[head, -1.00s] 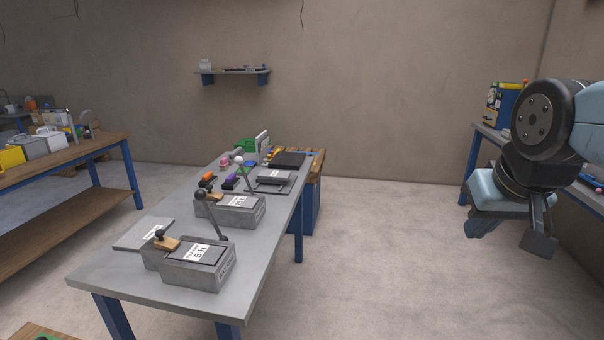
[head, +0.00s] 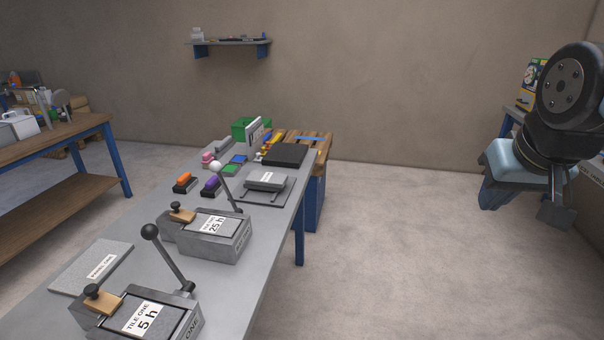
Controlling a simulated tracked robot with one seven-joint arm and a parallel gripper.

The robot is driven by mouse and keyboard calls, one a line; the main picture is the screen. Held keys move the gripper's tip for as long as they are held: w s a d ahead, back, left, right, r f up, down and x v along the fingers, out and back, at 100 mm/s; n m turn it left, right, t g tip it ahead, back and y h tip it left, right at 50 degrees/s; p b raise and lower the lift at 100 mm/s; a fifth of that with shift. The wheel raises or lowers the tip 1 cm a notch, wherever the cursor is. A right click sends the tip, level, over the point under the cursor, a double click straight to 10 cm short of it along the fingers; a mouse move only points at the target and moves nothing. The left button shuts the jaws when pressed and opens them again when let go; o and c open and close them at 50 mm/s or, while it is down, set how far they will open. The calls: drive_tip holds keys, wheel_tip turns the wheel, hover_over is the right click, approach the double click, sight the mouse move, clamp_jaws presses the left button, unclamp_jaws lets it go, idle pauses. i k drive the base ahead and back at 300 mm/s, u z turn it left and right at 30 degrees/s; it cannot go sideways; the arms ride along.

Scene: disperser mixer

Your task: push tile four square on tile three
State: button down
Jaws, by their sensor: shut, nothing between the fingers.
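My gripper (head: 556,210) hangs in the air at the right, over open floor and far from the grey table. It is shut with nothing in it. On the table, a grey plate (head: 251,197) carries a smaller grey block (head: 266,182) with a white label; these may be tiles three and four, but the label is too small to read. I cannot tell whether the block sits square. Nearer stand a grey lever fixture labelled 25 h (head: 213,230) and another labelled tile one, 5 h (head: 143,316).
Both fixtures have upright ball-ended levers (head: 168,255). A flat labelled panel (head: 92,267) lies at the table's left. Orange (head: 185,183) and purple (head: 211,187) blocks, a black slab (head: 284,154) and a green bin (head: 250,128) are farther back. Floor right of the table (head: 400,250) is clear.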

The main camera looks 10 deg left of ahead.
sight(255, 177)
drive_tip(key=i, duration=0.85)
